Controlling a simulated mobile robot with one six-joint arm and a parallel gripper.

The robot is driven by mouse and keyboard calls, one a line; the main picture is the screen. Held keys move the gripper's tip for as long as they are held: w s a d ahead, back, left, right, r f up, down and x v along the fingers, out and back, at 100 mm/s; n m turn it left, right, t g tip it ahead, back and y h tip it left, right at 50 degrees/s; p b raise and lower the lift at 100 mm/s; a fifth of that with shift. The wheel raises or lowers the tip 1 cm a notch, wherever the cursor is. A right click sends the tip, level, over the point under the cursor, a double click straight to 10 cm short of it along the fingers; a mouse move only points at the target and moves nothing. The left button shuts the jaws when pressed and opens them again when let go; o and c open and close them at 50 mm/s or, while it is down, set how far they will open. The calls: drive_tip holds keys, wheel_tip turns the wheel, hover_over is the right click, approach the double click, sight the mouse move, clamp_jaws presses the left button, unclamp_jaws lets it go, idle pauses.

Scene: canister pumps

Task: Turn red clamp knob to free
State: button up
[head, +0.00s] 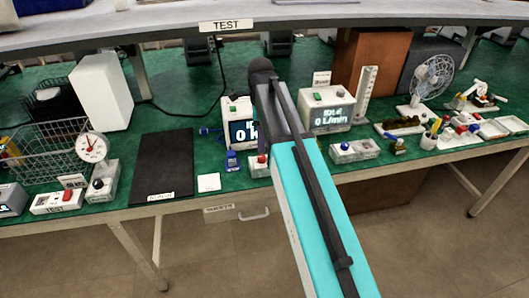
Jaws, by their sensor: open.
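A red knob (261,160) sits on a small white box (258,170) at the front of the green bench, just left of my arm. Whether it is the clamp knob I cannot tell; no lettering on it is readable. Another red knob or button (68,195) is on a white box at the far left. My arm crosses the middle of the view and covers part of the bench beside the small box. My gripper's fingers do not show.
Two display units, one left (240,125) and one right (330,112) of my arm, stand behind. A blue bottle (232,161), black mat (162,160), wire basket (50,150) and fan (432,78) are around. A shelf marked TEST (226,26) overhangs the bench.

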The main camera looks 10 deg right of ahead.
sight(261, 156)
drive_tip(key=shift+f+p, duration=0.35)
drive_tip(key=shift+f, duration=3.1)
